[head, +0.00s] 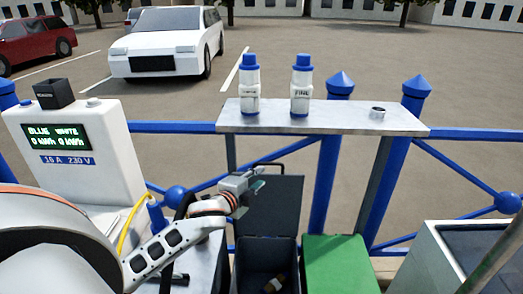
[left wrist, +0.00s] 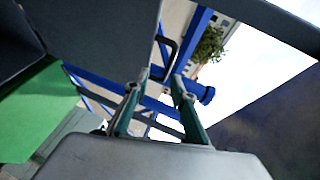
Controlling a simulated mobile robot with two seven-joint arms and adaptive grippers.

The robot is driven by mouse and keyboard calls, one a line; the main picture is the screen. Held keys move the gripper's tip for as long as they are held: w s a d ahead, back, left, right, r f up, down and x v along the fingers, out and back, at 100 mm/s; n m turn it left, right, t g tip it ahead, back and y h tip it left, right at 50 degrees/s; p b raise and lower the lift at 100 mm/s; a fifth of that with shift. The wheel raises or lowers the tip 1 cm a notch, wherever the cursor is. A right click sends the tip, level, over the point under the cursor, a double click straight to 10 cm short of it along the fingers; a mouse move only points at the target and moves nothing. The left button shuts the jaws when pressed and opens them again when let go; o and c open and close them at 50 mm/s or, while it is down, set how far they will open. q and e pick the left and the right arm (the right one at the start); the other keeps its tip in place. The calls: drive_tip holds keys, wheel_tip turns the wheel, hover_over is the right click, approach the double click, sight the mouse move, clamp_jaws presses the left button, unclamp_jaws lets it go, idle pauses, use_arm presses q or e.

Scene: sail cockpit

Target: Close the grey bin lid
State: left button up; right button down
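The grey bin (head: 238,262) stands open below the shelf, with a small brown and whitish item inside. Its dark grey lid (head: 282,205) is raised upright at the back, with a black handle (head: 268,164) at its top edge. My left gripper (head: 250,196) is in front of the lid's upper left part; I cannot tell whether it touches. In the left wrist view its two teal fingers (left wrist: 160,88) are apart with nothing between them. A dark panel that looks like the lid (left wrist: 85,28) fills the upper left there, with the black handle (left wrist: 172,52) beyond the fingertips. My right gripper is not in view.
A green bin lid (head: 340,265) lies shut beside the grey bin. A shelf (head: 340,118) above holds two blue-capped bottles (head: 250,88) (head: 301,88) and a small metal ring (head: 377,113). Blue railings (head: 325,180) run behind. A white power pedestal (head: 85,150) with a yellow cable stands left.

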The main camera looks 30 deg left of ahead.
sight(265, 164)
use_arm(q)
drive_tip(key=shift+y, duration=0.3)
drive_tip(key=w+a, duration=0.1)
drive_tip(key=w, duration=0.4)
drive_tip(key=w+a, duration=0.1)
drive_tip(key=w, duration=0.2)
drive_tip(key=shift+w+a+f, duration=0.1)
drive_tip(key=shift+a+f, duration=0.05)
drive_tip(key=shift+a, duration=0.2)
clamp_jaws()
